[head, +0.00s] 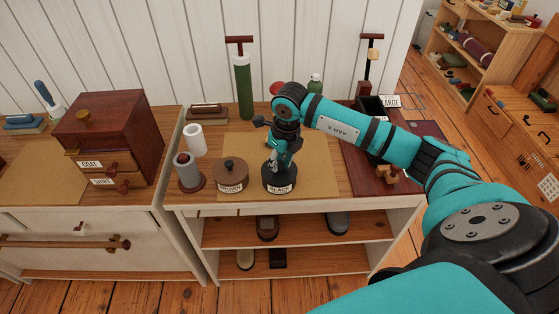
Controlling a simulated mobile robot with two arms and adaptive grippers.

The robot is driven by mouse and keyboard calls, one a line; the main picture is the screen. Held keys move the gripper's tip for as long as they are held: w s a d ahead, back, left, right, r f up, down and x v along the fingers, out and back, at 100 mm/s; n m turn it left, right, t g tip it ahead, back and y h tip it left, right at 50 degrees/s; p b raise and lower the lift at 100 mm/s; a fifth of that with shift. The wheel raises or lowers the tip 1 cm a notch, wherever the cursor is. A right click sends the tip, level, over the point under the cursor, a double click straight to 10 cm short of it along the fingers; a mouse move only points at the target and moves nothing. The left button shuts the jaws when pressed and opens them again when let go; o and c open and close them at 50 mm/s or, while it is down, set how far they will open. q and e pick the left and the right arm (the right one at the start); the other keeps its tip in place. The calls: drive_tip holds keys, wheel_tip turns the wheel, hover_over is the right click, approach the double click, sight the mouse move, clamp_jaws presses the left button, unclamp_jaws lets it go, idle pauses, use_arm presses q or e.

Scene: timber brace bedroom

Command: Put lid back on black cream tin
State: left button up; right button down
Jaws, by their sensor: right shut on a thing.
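The black cream tin (280,184), with a label reading BLACK, stands on the tan mat of the bench. My right gripper (277,163) points down directly over it and is shut on the dark lid at the tin's top. The gripper hides most of the lid and its knob, and I cannot tell whether the lid is fully seated or slightly above the rim. My left gripper is not in view.
A lidded brown tin (230,176) stands close left of the black tin. The tan mat (317,178) is clear right of the black tin.

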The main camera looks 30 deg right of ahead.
idle(0.3)
drive_tip(key=c, duration=0.5)
unclamp_jaws()
drive_tip(key=shift+c, duration=0.2)
drive_tip(key=shift+r+p, duration=2.2)
drive_tip(key=shift+r, duration=1.35)
drive_tip(key=shift+c, duration=0.4)
clamp_jaws()
